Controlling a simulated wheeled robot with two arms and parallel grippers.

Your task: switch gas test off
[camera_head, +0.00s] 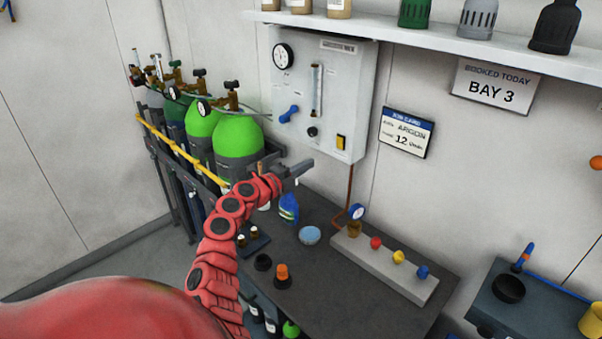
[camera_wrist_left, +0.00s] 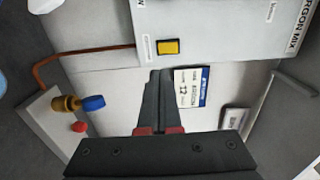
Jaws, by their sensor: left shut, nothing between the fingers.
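A grey-white gas panel (camera_head: 318,100) is fixed to the wall, with a gauge, a flow tube, a blue lever (camera_head: 289,114) and a black knob (camera_head: 312,132). A yellow switch (camera_head: 340,142) sits at its lower right corner; its label is too small to read. In the left wrist view the yellow switch (camera_wrist_left: 168,47) is just beyond my fingertips, near the panel's (camera_wrist_left: 215,25) edge. My left gripper (camera_head: 308,165) is shut and empty, below the panel and left of the switch; it also shows in the wrist view (camera_wrist_left: 160,75). My right gripper is not in view.
Green gas cylinders (camera_head: 236,139) stand at the left behind a yellow rail. A dark bench (camera_head: 330,290) below holds a blue bottle (camera_head: 289,207), a bowl (camera_head: 310,235) and a grey block (camera_head: 385,265) with coloured knobs. A shelf (camera_head: 450,40) runs above, and a job card (camera_head: 407,132) hangs right.

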